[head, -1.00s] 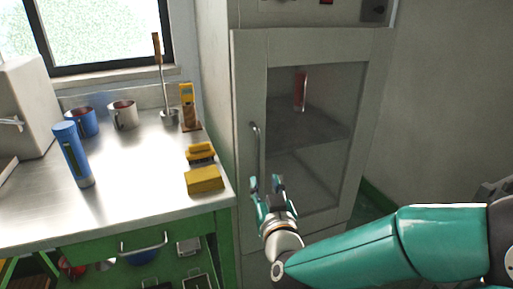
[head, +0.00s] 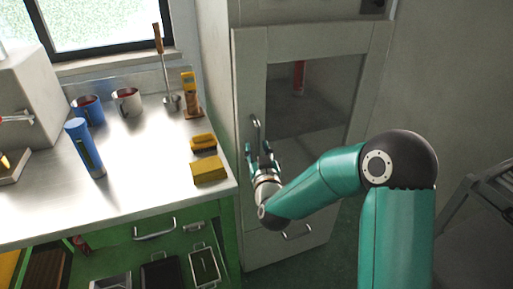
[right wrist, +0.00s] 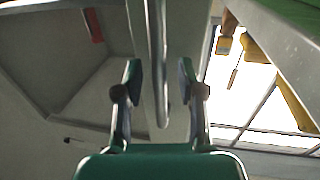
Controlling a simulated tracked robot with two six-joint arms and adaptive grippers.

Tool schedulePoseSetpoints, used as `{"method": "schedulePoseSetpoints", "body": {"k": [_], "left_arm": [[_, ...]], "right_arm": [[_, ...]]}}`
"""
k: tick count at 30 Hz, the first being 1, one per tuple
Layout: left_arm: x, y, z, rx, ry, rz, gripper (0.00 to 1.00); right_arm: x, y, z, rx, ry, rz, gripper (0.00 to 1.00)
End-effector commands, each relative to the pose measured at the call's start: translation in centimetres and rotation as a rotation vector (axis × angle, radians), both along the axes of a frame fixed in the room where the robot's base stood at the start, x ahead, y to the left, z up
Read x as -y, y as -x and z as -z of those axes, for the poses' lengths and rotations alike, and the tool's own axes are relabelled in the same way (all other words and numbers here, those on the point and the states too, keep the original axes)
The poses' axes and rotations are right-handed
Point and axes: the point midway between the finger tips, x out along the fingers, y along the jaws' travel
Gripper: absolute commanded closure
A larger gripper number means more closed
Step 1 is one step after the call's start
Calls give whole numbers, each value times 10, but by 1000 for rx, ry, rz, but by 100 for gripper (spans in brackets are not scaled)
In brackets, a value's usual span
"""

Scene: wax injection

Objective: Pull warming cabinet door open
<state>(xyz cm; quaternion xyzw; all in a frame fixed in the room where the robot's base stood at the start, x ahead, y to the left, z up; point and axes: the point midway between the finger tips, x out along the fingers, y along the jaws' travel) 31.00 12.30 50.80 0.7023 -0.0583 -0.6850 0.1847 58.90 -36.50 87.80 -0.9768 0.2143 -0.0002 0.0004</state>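The warming cabinet (head: 300,40) stands right of the bench, and its glass-paned door (head: 350,110) looks closed. A vertical bar handle (head: 256,130) is on the door's left side; it also shows in the right wrist view (right wrist: 156,60). My right gripper (head: 262,152) is at the handle's lower part. In the right wrist view my right gripper (right wrist: 160,82) is open, with one finger on each side of the handle and visible gaps between. Through the glass a red object (head: 299,78) shows inside the cabinet. My left gripper is not in view.
The metal bench (head: 140,170) on the left holds a blue flask (head: 85,148), two mugs, a yellow block (head: 209,170) and a brush (head: 203,143). A lower handle (head: 297,232) is under the door. A dark metal frame (head: 480,190) stands at the right.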

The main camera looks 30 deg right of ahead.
Motion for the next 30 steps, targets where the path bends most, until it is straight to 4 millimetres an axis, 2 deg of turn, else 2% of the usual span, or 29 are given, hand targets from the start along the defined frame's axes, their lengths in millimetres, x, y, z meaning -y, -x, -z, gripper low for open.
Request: {"method": "schedulePoseSetpoints", "body": {"k": [10,17,30], "left_arm": [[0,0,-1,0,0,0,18],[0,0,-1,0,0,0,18],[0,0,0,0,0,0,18]], "right_arm": [[2,-3,0,-1,0,0,62],[1,-3,0,-1,0,0,100],[-2,-4,0,-1,0,-8,100]]}}
